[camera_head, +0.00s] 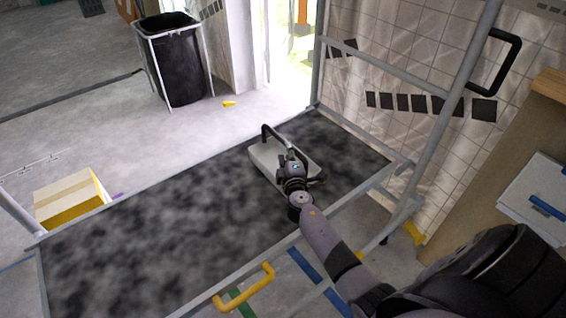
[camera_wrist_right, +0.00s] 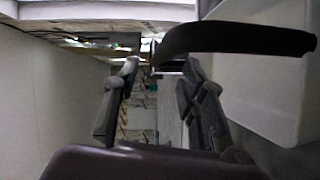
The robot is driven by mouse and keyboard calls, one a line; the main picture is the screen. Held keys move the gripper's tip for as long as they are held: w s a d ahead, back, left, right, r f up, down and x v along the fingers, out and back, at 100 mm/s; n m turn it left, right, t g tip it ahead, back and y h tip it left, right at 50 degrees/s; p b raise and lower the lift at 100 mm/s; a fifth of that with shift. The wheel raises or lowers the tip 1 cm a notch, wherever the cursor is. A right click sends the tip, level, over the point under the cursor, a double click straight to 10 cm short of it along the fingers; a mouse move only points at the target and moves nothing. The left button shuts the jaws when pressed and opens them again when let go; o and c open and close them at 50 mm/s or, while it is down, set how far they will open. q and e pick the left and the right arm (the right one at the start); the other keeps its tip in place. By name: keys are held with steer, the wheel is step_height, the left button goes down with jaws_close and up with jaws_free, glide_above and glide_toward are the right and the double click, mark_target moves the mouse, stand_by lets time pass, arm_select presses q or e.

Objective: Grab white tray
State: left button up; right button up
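The white tray (camera_head: 264,158) sits on the dark mottled surface, with a black handle (camera_head: 267,135) standing up at its far left end. My right gripper (camera_head: 291,164) reaches in from the lower right, over or close to the tray's near side, and hides part of it. In the right wrist view the fingers (camera_wrist_right: 158,85) are spread apart. A black handle (camera_wrist_right: 235,40) runs just past the right fingertip, with the pale tray wall (camera_wrist_right: 270,85) to the right. I cannot tell whether a finger touches the handle. My left gripper is not in view.
The dark mottled panel (camera_head: 165,225) has a metal frame and a yellow handle (camera_head: 243,290) on its near edge. A tiled panel with a black handle (camera_head: 497,62) rises at the right. A black bin (camera_head: 178,70) and a cardboard box (camera_head: 70,195) stand on the floor. The panel's left part is clear.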

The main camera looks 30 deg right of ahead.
mark_target(284, 140)
steer(key=shift+b+x, duration=0.6)
steer(key=shift+x, duration=2.65)
steer(key=shift+a, duration=0.1)
jaws_close()
steer(key=shift+r, duration=0.1)
